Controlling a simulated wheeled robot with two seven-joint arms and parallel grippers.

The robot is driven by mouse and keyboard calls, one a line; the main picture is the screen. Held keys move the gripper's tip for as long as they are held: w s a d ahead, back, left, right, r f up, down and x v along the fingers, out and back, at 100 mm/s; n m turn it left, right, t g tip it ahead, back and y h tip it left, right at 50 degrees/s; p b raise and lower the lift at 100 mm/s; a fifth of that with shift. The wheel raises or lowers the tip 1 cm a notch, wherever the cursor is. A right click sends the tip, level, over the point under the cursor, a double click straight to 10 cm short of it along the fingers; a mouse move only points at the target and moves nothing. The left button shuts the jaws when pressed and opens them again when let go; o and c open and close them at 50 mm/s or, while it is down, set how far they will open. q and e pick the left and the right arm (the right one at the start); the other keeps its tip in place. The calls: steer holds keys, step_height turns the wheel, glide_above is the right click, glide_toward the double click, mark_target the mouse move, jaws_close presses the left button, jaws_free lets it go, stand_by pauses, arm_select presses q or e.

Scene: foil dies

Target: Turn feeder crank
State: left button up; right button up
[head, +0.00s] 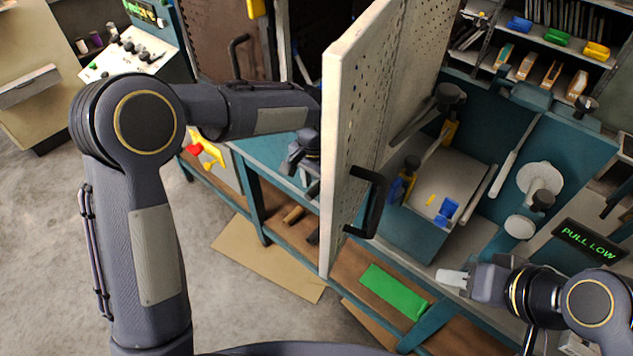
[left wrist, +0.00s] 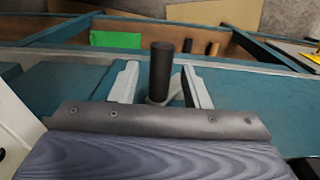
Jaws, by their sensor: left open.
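A black upright crank handle (left wrist: 162,72) stands on a pale grey mount in the left wrist view. My left gripper (left wrist: 160,84) is open, with one pale finger on each side of the handle; I cannot tell if either touches it. In the head view my left gripper (head: 306,155) is mostly hidden behind a white perforated panel (head: 345,150), and this handle cannot be made out there. A pale disc with a dark knob (head: 541,200) shows at the right on the machine. My right gripper (head: 453,278) is low at the bench front, its finger gap unclear.
The perforated panel stands upright with a black pull handle (head: 366,203) facing right. A green sheet (head: 395,290) lies on the lower shelf. Shelves with coloured bins (head: 556,38) are at the back right. Floor at the left is clear.

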arm_select(q)
steer(key=shift+c, duration=0.2)
jaws_close()
steer(key=shift+a+r, duration=0.1)
steer(key=shift+w+a+r+g+h+p, duration=0.2)
steer(key=shift+g+h+p, duration=0.15)
steer(key=shift+p, duration=0.25)
steer(key=shift+w+a+g+h+p, duration=0.6)
steer(key=shift+a+g+h+p, duration=0.2)
steer(key=shift+h, duration=0.45)
steer(key=shift+w+a+g+h+p, duration=0.6)
steer(key=shift+a+g+h, duration=0.2)
steer(key=shift+h, duration=0.4)
